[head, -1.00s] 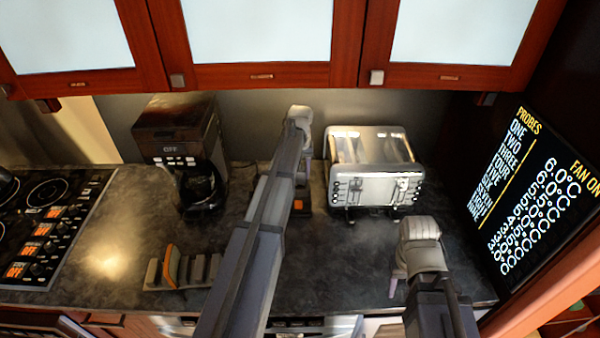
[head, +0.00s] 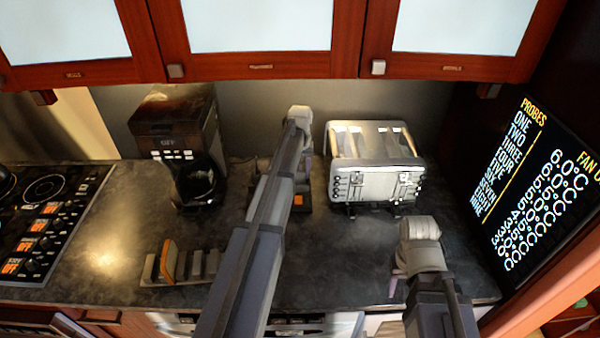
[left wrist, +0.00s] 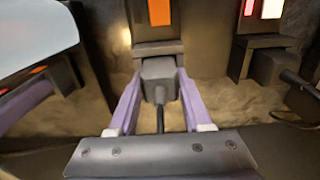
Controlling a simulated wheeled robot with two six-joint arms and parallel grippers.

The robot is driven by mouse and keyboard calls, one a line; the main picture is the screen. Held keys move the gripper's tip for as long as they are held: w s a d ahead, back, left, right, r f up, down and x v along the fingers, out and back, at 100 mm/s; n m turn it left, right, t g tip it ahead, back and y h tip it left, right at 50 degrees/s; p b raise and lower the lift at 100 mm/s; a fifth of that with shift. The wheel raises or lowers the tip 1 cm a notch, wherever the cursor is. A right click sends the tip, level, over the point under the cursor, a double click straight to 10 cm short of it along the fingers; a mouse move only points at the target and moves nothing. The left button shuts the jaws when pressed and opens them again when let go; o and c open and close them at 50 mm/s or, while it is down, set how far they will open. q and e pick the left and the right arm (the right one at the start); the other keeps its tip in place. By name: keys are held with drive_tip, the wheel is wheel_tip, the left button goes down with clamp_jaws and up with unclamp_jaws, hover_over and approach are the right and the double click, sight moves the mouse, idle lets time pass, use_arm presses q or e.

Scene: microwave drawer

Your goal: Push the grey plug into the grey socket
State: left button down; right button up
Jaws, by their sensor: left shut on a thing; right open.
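The grey plug (left wrist: 159,78) is in the middle of the left wrist view, with its dark cable running down toward the camera. My left gripper (left wrist: 159,88) is shut on it, one purple finger on each side. Just beyond the plug is a dark grey socket block (left wrist: 157,50) with an orange panel above it. The plug's front meets this block in the picture; how deep it sits I cannot tell. In the head view my left arm hides most of that spot. My right gripper (head: 397,283) is low on the right, mostly hidden by its own wrist, open and apart from the plug.
In the left wrist view another dark block (left wrist: 268,66) with a cable sits to the right. A coffee maker (head: 180,135) and a toaster (head: 375,165) flank my left arm. A slotted rack (head: 185,265) lies front left. Cabinets (head: 260,70) hang above. The counter's middle right is clear.

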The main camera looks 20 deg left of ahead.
use_arm(q)
drive_tip(key=shift+f, duration=0.25)
use_arm(e)
drive_tip(key=shift+f, duration=0.3)
use_arm(q)
drive_tip(key=shift+c, duration=1.3)
unclamp_jaws()
use_arm(e)
drive_tip(key=shift+r, duration=0.1)
use_arm(q)
drive_tip(key=shift+r, duration=0.15)
use_arm(e)
drive_tip(key=shift+r, duration=0.1)
use_arm(q)
wheel_tip(320, 180, up, 8)
drive_tip(key=p, duration=0.7)
drive_tip(key=shift+p, duration=0.35)
use_arm(e)
wheel_tip(320, 180, up, 8)
drive_tip(key=shift+f, duration=0.2)
use_arm(q)
drive_tip(key=shift+f, duration=0.2)
